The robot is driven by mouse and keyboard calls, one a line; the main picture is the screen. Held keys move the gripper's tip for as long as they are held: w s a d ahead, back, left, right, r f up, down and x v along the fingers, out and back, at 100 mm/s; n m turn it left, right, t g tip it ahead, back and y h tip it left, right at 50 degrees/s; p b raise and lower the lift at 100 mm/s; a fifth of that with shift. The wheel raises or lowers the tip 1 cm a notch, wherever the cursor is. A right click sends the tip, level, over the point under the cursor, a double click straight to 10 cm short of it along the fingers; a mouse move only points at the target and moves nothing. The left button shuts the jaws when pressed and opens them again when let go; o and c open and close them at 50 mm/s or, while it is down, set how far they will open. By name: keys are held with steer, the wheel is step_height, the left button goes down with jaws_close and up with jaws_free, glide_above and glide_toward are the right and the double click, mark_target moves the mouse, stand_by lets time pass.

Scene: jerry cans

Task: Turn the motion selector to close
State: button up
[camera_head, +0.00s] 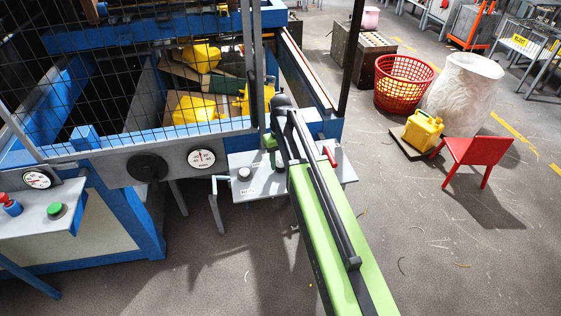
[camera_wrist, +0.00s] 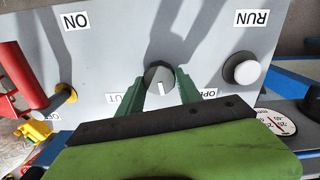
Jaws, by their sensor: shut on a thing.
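The motion selector is a round grey knob (camera_wrist: 158,74) on the grey control panel (camera_wrist: 150,30), seen upside down in the wrist view. Its white pointer mark faces down in that view, between a partly hidden label ending in "UT" (camera_wrist: 120,98) on the left and one starting "OPE" (camera_wrist: 209,93) on the right. My gripper (camera_wrist: 160,88) has its two green fingers on either side of the knob and is shut on it. In the head view my gripper (camera_head: 272,145) is over the panel (camera_head: 270,187), and my arm hides the knob.
The panel also bears a white RUN button (camera_wrist: 243,68) and a red lever (camera_wrist: 14,75) near the ON label. A caged blue machine (camera_head: 120,200) with yellow jerry cans (camera_head: 200,57) stands behind and left. A red chair (camera_head: 474,152) and red basket (camera_head: 402,85) stand right.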

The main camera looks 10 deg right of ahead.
mark_target(280, 163)
steer(key=shift+n, duration=0.8)
steer(key=o, duration=1.4)
steer(key=shift+c, duration=0.2)
steer(key=shift+r, duration=0.1)
step_height(280, 163, up, 17)
steer(key=p, duration=1.7)
steer(key=shift+r, duration=0.15)
